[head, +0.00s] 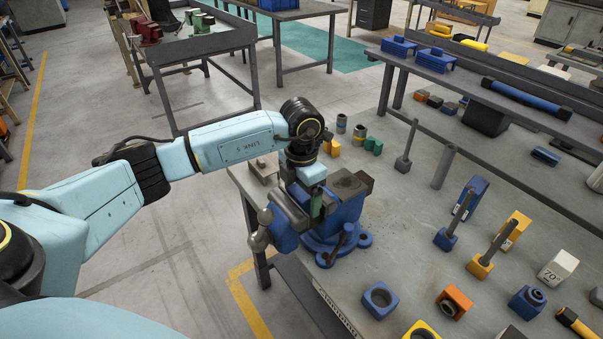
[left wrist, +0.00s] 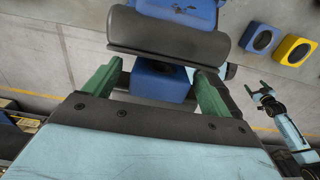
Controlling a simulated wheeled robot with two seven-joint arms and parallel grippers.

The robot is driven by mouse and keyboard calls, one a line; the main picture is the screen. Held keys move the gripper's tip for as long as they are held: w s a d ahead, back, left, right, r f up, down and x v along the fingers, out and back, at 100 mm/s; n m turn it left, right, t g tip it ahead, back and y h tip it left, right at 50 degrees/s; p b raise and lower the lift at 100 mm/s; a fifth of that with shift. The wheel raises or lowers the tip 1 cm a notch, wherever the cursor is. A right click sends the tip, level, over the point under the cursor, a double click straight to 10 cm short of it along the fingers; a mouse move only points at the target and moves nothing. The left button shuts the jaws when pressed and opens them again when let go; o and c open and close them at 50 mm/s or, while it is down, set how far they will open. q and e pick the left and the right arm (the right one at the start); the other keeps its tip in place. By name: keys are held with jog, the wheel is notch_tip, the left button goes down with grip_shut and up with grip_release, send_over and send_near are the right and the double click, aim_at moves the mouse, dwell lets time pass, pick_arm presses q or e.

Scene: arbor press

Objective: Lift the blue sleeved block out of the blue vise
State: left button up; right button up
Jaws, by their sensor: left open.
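The blue vise (head: 333,222) stands at the near left edge of the bench. Its grey jaw also shows at the top of the left wrist view (left wrist: 165,38). My left gripper (head: 317,203) points down over the vise, with one green finger showing at the jaws. In the left wrist view my left gripper (left wrist: 158,92) is open, with its two green fingers on either side of the blue sleeved block (left wrist: 158,82). Gaps show beside the block. In the head view the block is hidden by my gripper and the vise. My right gripper (left wrist: 259,90) shows small, its fingers apart.
A blue holed block (head: 380,299), an orange one (head: 454,302) and another blue one (head: 527,302) sit on the bench (head: 400,240) right of the vise. Several upright tools stand further right. Grey and green cylinders stand behind the vise. The bench just right of the vise is clear.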

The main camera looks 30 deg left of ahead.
pick_arm(q)
jog(key=shift+f, duration=0.95)
jog(key=c, duration=1.3)
jog(key=shift+w, duration=0.1)
jog(key=shift+w+d+r, duration=0.1)
jog(key=shift+w+r, duration=0.05)
jog(key=shift+w, duration=0.1)
jog(key=shift+r+p, duration=2.4)
jog(key=shift+r, duration=1.4)
